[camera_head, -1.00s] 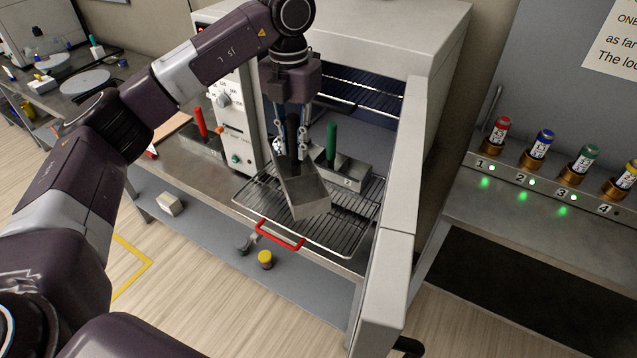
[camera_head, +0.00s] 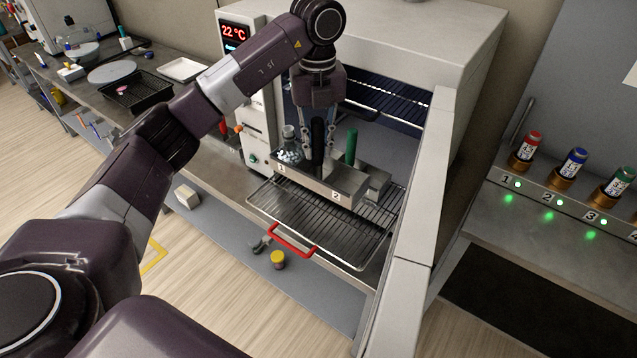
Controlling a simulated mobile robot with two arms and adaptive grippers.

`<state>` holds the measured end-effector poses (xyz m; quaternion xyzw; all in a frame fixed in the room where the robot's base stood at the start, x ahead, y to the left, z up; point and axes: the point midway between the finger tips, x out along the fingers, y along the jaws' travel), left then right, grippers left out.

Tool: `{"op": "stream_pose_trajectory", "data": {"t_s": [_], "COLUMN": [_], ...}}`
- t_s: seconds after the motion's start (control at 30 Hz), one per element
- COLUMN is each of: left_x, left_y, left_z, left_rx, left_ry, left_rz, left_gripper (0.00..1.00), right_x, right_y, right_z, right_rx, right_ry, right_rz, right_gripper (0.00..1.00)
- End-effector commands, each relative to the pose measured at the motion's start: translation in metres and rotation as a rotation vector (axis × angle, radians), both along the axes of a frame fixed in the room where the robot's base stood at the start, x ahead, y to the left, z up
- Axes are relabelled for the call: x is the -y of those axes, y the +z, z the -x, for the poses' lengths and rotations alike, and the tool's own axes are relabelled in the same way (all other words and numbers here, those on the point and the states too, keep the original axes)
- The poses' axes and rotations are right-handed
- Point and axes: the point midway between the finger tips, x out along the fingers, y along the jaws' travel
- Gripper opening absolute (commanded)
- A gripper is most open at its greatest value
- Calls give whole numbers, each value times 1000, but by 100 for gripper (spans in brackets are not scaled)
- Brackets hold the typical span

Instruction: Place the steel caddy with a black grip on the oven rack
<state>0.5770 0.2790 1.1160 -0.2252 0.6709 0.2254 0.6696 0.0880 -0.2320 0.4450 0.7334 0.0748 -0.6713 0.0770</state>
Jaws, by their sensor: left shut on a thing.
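The steel caddy with a black grip (camera_head: 318,181) shows its long side, with labels 1 and 2, and looks about level. A clear bottle with white contents (camera_head: 289,152) stands in its left compartment. My left gripper (camera_head: 317,138) points down and is shut on the caddy's black grip. The caddy is over the back part of the pulled-out oven rack (camera_head: 335,235); I cannot tell whether it touches the wires. A second steel caddy with a green grip (camera_head: 376,187) is close behind it to the right, partly hidden. My right gripper is not in view.
The oven (camera_head: 400,45) is open, its door (camera_head: 408,265) swung out along the rack's right side. The rack's red handle (camera_head: 292,241) is at the front, with bare wires before the caddy. A red grip (camera_head: 223,127) shows left of the oven, partly hidden by my arm.

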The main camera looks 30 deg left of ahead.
Motion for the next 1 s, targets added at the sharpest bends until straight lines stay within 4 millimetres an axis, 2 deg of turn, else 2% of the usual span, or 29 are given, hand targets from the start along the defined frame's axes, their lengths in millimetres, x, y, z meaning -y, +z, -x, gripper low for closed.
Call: {"op": "stream_pose_trajectory", "data": {"t_s": [0.03,0.1,0.23,0.47,0.7,0.8,1.0], "left_x": [1,2,0,0,0,0,0], "left_y": [-13,-28,-51,-72,-105,-112,-113], "left_z": [1,1,1,0,0,0,-1], "left_rx": [-4,-3,-4,1,-1,2,3], "left_ry": [-2,-2,-2,-1,-1,-1,-2], "left_rz": [3,4,0,1,-1,1,0], "left_gripper": [0,0,0,0,0,0,0], "right_x": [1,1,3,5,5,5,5], "right_y": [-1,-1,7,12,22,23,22], "right_z": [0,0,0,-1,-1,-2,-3], "right_rx": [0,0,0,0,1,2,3], "right_ry": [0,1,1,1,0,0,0], "right_rz": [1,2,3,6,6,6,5], "right_gripper": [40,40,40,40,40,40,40]}}
